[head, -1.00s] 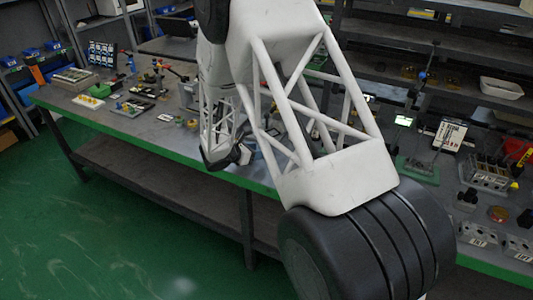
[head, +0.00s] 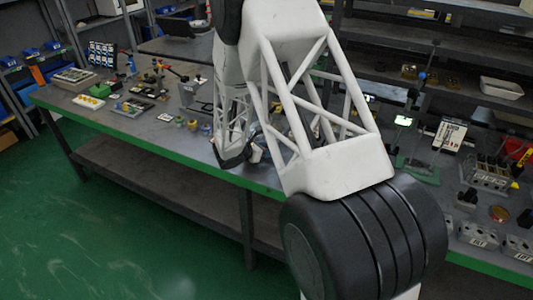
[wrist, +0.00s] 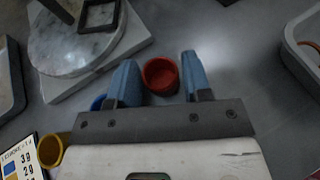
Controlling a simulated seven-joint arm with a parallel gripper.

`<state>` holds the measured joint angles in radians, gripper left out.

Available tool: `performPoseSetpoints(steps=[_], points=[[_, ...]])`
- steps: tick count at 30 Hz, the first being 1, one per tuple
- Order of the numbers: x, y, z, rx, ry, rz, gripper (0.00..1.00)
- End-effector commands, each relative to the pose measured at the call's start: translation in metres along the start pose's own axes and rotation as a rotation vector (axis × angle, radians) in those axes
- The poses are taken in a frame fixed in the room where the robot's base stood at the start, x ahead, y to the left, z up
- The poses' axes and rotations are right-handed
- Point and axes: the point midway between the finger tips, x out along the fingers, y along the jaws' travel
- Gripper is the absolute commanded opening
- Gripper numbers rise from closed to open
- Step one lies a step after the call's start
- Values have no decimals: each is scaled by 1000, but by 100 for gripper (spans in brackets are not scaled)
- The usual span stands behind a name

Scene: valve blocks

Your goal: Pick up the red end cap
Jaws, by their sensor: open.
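The red end cap (wrist: 160,75) is a small round cup, open side up, on the grey bench top in the wrist view. My gripper (wrist: 158,60) has two blue fingers spread apart, one to the left of the cap and one to the right. I cannot tell how far above the bench the fingertips are. In the head view my arm covers this area, and I cannot make out the red cap there.
A blue cap (wrist: 98,102) lies partly behind the left finger, and a yellow cap (wrist: 50,150) farther lower left beside a printed card (wrist: 22,158). A round marbled plate (wrist: 72,52) stands at upper left. A grey tray (wrist: 292,48) is at right. Bare bench lies between.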

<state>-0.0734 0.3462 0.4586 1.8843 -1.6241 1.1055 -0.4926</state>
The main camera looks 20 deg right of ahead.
Motion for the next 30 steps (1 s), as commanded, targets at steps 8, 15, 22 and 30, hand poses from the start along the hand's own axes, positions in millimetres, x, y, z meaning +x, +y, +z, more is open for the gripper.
performPoseSetpoints(steps=[8, 15, 22, 30], points=[[0, 0, 0, 0, 0, 0, 45], [0, 0, 0, 0, 0, 0, 42], [0, 0, 0, 0, 0, 0, 10], [0, 0, 1, 1, 0, 0, 9]])
